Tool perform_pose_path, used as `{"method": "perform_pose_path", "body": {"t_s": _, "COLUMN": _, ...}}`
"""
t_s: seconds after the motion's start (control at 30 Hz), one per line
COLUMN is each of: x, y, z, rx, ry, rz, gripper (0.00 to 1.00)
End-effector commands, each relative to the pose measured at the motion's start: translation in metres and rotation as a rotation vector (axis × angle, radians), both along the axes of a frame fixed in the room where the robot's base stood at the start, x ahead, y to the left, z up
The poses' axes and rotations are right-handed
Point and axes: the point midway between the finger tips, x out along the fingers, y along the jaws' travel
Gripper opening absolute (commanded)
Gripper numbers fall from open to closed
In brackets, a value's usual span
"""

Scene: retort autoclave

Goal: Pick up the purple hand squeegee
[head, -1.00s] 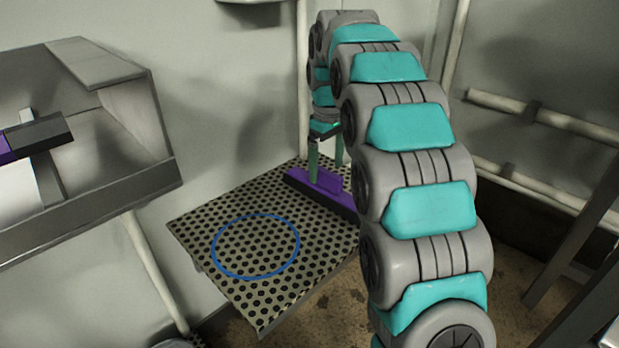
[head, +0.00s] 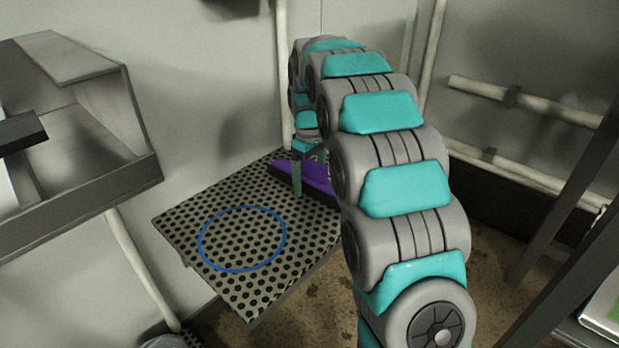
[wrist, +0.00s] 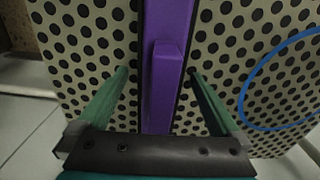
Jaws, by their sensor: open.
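The purple hand squeegee (head: 303,174) lies on a perforated shelf (head: 190,218), near its back edge by the wall. Its right part is hidden behind my arm in the head view. In the wrist view the squeegee (wrist: 165,85) runs up the picture, with a raised purple grip in its middle. My gripper (wrist: 160,82) is open, with one green finger on each side of the squeegee and gaps on both sides. In the head view my gripper (head: 308,185) points down at the squeegee; one finger shows clearly in front of it.
A blue ring (head: 242,239) is marked on the bare front part of the shelf. A grey metal housing (head: 80,130) stands at the left. A pale vertical pipe (head: 282,80) runs behind the shelf. Wall pipes (head: 520,100) and dark frame posts (head: 565,225) are at the right.

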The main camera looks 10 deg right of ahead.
Motion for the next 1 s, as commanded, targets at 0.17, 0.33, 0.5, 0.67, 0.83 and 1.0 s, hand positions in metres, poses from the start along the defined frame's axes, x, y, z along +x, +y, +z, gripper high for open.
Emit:
{"method": "perform_pose_path", "body": {"t_s": 0.17, "x": 0.0001, "y": 0.0001, "z": 0.0003, "rx": 0.000, "ry": 0.000, "rz": 0.000, "gripper": 0.85}}
{"method": "perform_pose_path", "body": {"t_s": 0.33, "x": 0.0002, "y": 0.0001, "z": 0.0003, "rx": 0.000, "ry": 0.000, "rz": 0.000, "gripper": 0.66}}
{"method": "perform_pose_path", "body": {"t_s": 0.5, "x": 0.0001, "y": 0.0001, "z": 0.0004, "rx": 0.000, "ry": 0.000, "rz": 0.000, "gripper": 0.47}}
{"method": "perform_pose_path", "body": {"t_s": 0.67, "x": 0.0001, "y": 0.0001, "z": 0.0004, "rx": 0.000, "ry": 0.000, "rz": 0.000, "gripper": 0.29}}
{"method": "perform_pose_path", "body": {"t_s": 0.83, "x": 0.0002, "y": 0.0001, "z": 0.0004, "rx": 0.000, "ry": 0.000, "rz": 0.000, "gripper": 0.10}}
{"method": "perform_pose_path", "body": {"t_s": 1.0, "x": 0.0002, "y": 0.0001, "z": 0.0004, "rx": 0.000, "ry": 0.000, "rz": 0.000, "gripper": 0.00}}
